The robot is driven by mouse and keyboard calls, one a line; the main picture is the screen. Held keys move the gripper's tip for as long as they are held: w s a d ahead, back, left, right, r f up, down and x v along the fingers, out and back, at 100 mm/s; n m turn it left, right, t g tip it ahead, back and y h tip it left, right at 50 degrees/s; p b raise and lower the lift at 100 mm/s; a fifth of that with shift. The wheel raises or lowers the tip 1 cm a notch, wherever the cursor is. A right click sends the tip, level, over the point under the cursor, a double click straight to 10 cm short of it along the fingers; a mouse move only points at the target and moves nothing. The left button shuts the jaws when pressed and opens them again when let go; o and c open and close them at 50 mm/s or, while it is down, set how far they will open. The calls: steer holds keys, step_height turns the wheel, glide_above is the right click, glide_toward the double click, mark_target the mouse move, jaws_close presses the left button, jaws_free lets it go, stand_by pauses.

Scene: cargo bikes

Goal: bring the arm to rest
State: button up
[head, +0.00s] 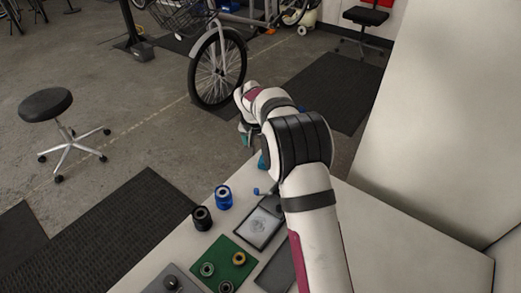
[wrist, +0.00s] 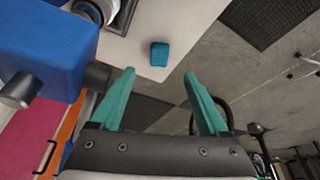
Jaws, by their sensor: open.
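My arm reaches across the white bench in the head view, and my gripper (head: 246,134) is near the bench's far end. In the wrist view my gripper (wrist: 159,76) shows two teal fingers spread wide apart, with nothing between them. A small blue-teal block (wrist: 160,54) lies on the white bench top (wrist: 185,20), near its edge and beyond the fingertips. In the head view a teal-blue piece (head: 262,160), partly hidden by my arm, appears to be the same block.
A blue cylinder (head: 223,197), a black cylinder (head: 202,218), a framed tray (head: 240,236) and a green mat (head: 220,250) with several rings occupy the bench. A large blue object (wrist: 45,45) is close at the wrist view's left. A bike wheel (head: 217,72) and stool (head: 46,103) stand beyond.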

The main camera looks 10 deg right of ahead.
stand_by(0.3)
steer(key=s+r, duration=0.6)
steer(key=r, duration=0.3)
steer(key=s+a+g+y, duration=0.1)
steer(key=s+g, duration=0.1)
steer(key=s, duration=1.7)
steer(key=s+m+g+y, duration=0.1)
steer(key=s+g+y, duration=0.1)
steer(key=s, duration=1.7)
steer(key=shift+a, duration=0.35)
steer(key=shift+w, duration=0.1)
